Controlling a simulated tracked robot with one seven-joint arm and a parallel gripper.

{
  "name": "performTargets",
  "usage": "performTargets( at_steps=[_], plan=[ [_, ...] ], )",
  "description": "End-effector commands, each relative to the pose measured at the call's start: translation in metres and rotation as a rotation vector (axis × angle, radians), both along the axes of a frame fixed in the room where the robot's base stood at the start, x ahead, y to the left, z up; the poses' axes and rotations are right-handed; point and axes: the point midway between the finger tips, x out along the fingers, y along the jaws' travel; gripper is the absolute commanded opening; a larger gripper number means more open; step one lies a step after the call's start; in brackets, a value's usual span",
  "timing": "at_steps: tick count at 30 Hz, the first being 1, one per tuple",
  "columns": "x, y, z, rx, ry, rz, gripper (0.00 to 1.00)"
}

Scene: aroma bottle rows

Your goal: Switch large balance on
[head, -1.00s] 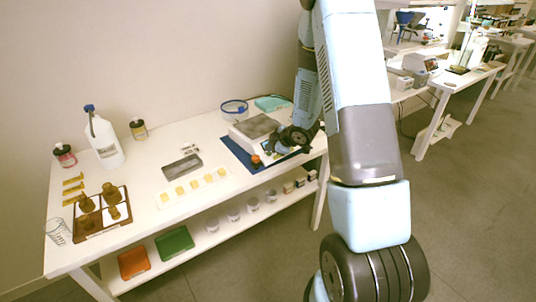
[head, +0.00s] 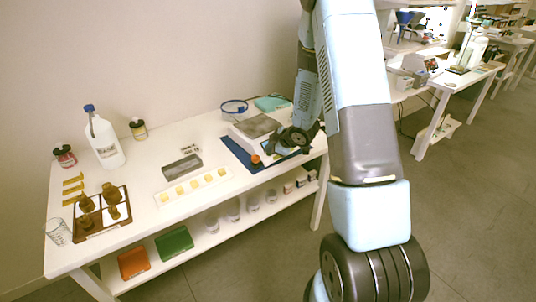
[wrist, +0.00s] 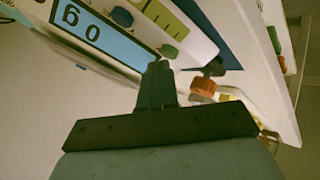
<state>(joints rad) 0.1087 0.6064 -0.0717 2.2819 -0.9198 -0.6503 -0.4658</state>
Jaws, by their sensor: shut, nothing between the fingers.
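The large balance (head: 243,133) is a white box with a grey pan (head: 256,125) on a dark blue mat (head: 233,151) at the table's right end. In the wrist view its display (wrist: 98,34) is lit cyan and reads "0 g", upside down. A green button (wrist: 169,51) and a blue button (wrist: 122,17) sit on its front panel. My gripper (wrist: 158,66) is shut and empty, its tips right beside the green button. I cannot tell whether they touch it. In the head view my gripper (head: 271,148) is at the balance's front, partly hiding the panel.
An orange-topped item (head: 256,159) stands close to my gripper, by the mat's front edge. A white strip with yellow pieces (head: 195,187), a grey block (head: 182,167) and a white jug (head: 104,141) are further left.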

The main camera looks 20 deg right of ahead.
Motion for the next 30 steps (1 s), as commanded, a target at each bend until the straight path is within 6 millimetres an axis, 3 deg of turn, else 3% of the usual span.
performTargets(
  at_steps=[14, 30],
  plan=[
    [0.000, 0.000, 0.008, 0.000, -0.002, 0.001, 0.00],
    [0.000, -0.001, 0.050, 0.000, -0.003, 0.000, 0.00]
  ],
)
